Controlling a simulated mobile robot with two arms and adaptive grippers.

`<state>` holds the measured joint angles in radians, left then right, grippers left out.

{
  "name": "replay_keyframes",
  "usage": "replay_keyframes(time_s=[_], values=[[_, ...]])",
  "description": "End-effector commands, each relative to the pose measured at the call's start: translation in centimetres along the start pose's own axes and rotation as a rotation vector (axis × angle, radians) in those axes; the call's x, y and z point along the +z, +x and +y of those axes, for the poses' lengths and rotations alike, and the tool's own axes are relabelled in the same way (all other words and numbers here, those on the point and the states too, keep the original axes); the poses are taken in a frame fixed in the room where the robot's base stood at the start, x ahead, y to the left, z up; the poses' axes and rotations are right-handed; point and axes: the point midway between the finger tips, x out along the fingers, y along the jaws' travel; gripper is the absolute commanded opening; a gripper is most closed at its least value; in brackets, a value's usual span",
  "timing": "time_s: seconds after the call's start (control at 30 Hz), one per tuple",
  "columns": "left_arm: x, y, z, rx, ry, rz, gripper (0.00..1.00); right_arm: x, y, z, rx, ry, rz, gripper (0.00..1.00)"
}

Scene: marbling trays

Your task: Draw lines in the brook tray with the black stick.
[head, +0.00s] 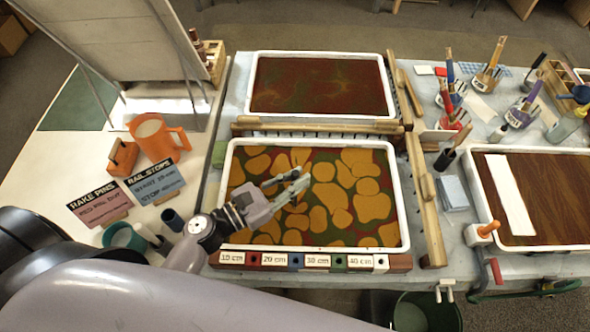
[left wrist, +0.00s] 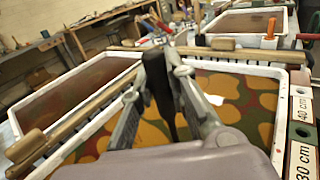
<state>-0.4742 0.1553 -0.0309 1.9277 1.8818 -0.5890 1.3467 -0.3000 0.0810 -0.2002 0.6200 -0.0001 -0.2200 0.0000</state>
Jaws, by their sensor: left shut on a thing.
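My left gripper (head: 290,183) is over the near middle tray (head: 402,215), a white-rimmed tray with orange blobs on dark red and green. In the left wrist view the gripper (left wrist: 172,75) is shut on a black stick (left wrist: 159,92), which stands between the fingers. The stick's lower end is hidden, so I cannot tell whether it touches the tray's surface. No name shows on the trays, so I cannot tell by label which is the brook tray. My right gripper is not in view.
A dark red tray (head: 389,100) lies behind, and a brown tray (head: 480,215) with a white strip lies right. Wooden rakes (head: 428,205) lie between them. A marked rail (head: 268,260) runs along the front. Brush pots (head: 487,80) stand at the back right. An orange jug (head: 165,140) stands left.

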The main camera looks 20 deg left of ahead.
Motion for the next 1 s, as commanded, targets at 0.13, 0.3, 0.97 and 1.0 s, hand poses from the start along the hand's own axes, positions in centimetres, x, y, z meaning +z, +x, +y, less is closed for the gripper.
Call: replay_keyframes(time_s=[0.13, 0.3, 0.97, 1.0], values=[[0.0, -0.7, -0.9, 0.000, -0.002, 0.000, 0.00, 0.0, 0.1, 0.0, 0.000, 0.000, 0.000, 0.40], [0.0, -1.4, -1.9, 0.000, -0.002, 0.000, 0.00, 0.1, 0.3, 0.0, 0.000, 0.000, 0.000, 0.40], [-0.1, -4.1, -5.6, 0.001, -0.003, 0.000, 0.00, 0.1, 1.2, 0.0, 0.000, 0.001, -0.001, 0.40], [-0.1, -4.2, -5.8, 0.001, -0.003, 0.000, 0.00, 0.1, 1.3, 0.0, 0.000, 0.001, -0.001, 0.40]])
